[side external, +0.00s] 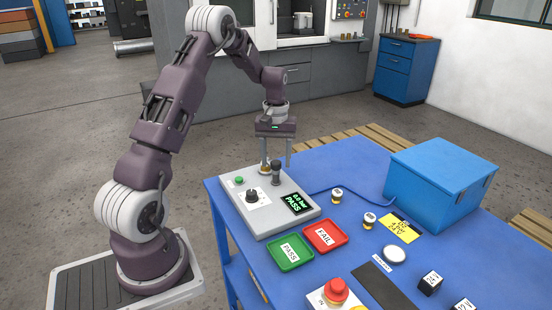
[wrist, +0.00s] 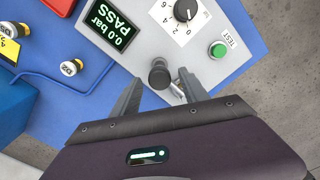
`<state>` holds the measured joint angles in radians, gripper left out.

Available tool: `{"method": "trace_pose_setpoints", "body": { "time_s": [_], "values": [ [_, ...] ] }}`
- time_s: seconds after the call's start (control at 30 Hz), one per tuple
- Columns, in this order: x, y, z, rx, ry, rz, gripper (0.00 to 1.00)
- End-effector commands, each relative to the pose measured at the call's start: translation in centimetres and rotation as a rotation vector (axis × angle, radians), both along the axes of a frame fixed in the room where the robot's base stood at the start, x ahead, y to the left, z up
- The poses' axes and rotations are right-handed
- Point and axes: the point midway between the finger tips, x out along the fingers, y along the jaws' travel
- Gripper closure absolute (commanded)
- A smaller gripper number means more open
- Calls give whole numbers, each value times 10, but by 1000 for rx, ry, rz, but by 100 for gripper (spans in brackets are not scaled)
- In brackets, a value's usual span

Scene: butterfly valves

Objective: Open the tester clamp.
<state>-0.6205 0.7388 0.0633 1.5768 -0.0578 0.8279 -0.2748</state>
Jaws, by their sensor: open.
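The tester (side external: 268,203) is a grey box on the blue table. Its screen (side external: 296,203) reads 0.0 bar PASS. The clamp's black knob-topped handle (side external: 276,173) stands upright at the tester's back edge and also shows in the wrist view (wrist: 159,75). A small metal part (wrist: 178,86) is beside the handle, partly hidden by a finger. My gripper (side external: 277,162) points down over this edge with its fingers apart, one to each side of the handle. In the wrist view the open fingers (wrist: 158,90) are near the knob; whether they touch it I cannot tell.
A green button (side external: 239,180) and a dial (side external: 252,196) are on the tester. Green PASS (side external: 290,252) and red FAIL (side external: 324,236) trays lie in front. Small valves (side external: 337,195), a blue box (side external: 440,183) and a red emergency stop (side external: 336,290) are further right.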

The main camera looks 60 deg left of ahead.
Motion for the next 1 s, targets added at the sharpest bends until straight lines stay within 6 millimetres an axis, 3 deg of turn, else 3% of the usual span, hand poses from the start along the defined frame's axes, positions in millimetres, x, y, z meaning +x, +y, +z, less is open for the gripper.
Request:
{"method": "trace_pose_setpoints", "body": {
  "time_s": [0.17, 0.4, 0.43, 1.0],
  "values": [
    [0, 0, 0, 0, 0, 0, 50],
    [0, 0, 0, 0, 0, -1, 97],
    [0, 0, 0, 0, 0, -1, 100],
    [0, 0, 1, -1, -1, -1, 100]
  ]
}}
